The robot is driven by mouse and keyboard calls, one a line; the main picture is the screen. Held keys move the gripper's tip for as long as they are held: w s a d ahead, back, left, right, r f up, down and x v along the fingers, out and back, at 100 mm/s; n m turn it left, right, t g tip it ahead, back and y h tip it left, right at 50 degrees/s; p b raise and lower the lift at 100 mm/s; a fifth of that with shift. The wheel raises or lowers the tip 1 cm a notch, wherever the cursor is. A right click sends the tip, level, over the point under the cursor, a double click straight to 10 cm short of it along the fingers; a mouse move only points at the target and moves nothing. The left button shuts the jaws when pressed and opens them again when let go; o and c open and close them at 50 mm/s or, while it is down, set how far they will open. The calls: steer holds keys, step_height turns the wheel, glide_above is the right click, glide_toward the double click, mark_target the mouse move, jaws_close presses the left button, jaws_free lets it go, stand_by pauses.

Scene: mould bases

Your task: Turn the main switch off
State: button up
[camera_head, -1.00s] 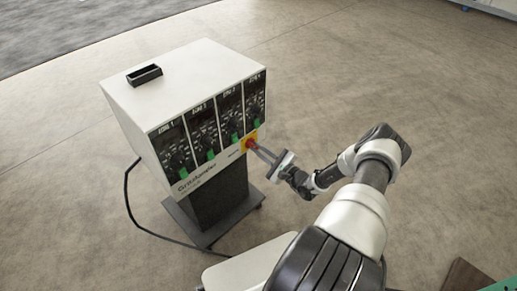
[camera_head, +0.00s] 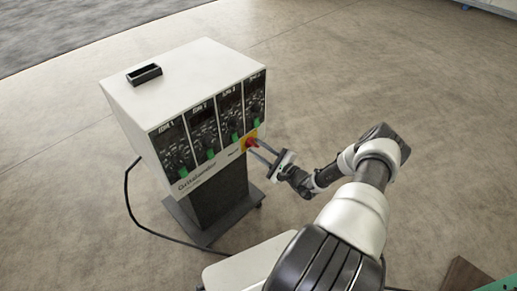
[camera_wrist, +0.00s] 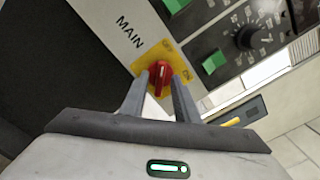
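The main switch is a red rotary knob (camera_wrist: 159,75) on a yellow plate (camera_head: 250,139) at the lower right of the controller cabinet's front. In the wrist view the word MAIN is beside it, one label lies above the knob, seemingly OFF, and ON lies to its right. The knob's pale mark runs about upright in that picture, roughly towards the upper label. My gripper (camera_head: 263,149) is open, its two fingers spread in front of the switch. In the wrist view the gripper (camera_wrist: 160,82) has one finger on each side of the knob; whether they touch it is unclear.
The white cabinet (camera_head: 185,75) stands on a dark wheeled base (camera_head: 215,225), with a row of zone panels and green switches. A black tray (camera_head: 144,74) lies on top. A black cable (camera_head: 127,195) runs down its left side.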

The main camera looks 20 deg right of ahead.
steer(key=p+v, duration=0.2)
steer(key=v, duration=1.5)
steer(key=shift+s, duration=0.2)
steer(key=shift+r, duration=0.1)
